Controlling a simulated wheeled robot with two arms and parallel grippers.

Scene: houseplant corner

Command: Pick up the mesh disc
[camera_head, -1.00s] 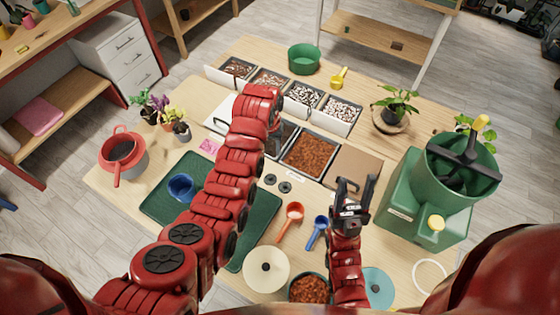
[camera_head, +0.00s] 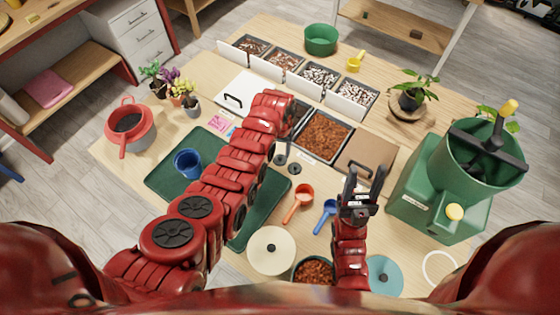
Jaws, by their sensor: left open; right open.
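Two small dark discs lie on the wooden table just in front of the soil tray; the left one (camera_head: 280,160) and the right one (camera_head: 295,169) look alike, and I cannot tell which is the mesh disc. My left gripper (camera_head: 287,146) points down just behind the discs, mostly hidden by its own red arm; it is open, and I see nothing held. My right gripper (camera_head: 364,183) is open and empty, fingers pointing up the picture, right of the blue scoop (camera_head: 325,213).
A soil tray (camera_head: 324,135) and brown board (camera_head: 366,157) lie behind the discs. An orange scoop (camera_head: 301,198) lies in front. A green mat (camera_head: 160,178) with a blue pot (camera_head: 187,163) is left. A green machine (camera_head: 435,200) stands right.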

